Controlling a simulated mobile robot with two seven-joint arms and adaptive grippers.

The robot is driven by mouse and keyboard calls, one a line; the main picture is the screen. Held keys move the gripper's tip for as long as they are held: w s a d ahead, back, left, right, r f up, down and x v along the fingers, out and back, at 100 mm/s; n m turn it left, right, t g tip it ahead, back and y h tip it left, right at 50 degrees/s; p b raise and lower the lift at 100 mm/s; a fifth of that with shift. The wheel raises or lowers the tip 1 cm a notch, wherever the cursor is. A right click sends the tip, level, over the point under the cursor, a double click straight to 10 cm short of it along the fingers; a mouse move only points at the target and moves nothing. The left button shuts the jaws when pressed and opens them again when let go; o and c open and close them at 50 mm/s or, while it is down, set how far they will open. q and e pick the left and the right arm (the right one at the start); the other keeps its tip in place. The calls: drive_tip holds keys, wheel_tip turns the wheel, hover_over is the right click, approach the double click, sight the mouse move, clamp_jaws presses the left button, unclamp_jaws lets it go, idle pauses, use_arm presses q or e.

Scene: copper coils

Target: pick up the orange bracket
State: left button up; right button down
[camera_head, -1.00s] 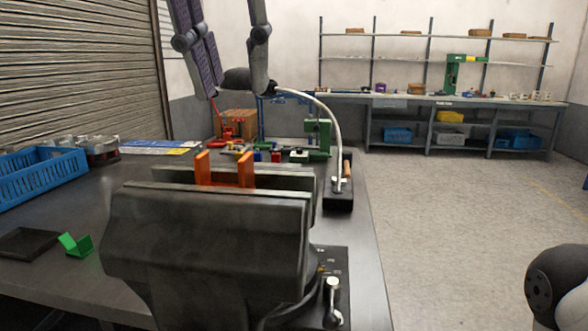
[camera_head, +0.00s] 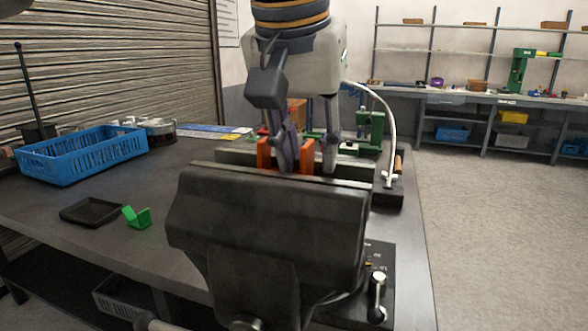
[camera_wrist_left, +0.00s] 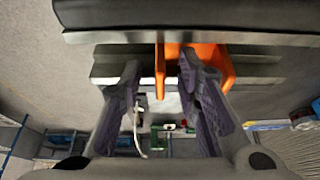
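The orange bracket (camera_head: 264,153) stands upright in the jaws of a large black vise in the head view, with two upright plates showing. In the left wrist view, the bracket (camera_wrist_left: 216,62) shows at the top centre. My left gripper (camera_head: 309,167) comes down from above, fingers open. One finger is between the two plates and the other is outside the right-hand plate in the head view. The left wrist view shows that plate between the fingertips (camera_wrist_left: 160,62), with gaps beside it. The fingers partly hide the bracket in the head view. My right gripper is not in view.
The black vise (camera_head: 270,215) fills the front of the dark table. A blue basket (camera_head: 85,158), a black tray (camera_head: 92,211) and a small green bracket (camera_head: 137,217) are to its left. A green device (camera_head: 370,128) and a curved white lamp arm (camera_head: 382,115) stand behind right.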

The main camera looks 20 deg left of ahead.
use_arm(q)
clamp_jaws()
drive_tip(key=shift+r, duration=0.15)
wheel_tip(320, 180, up, 3)
drive_tip(key=shift+f, duration=0.1)
drive_tip(key=s+a+r, duration=0.9)
drive_tip(key=s+r, duration=0.1)
drive_tip(key=r, duration=0.3)
drive_tip(key=shift+a, duration=0.4)
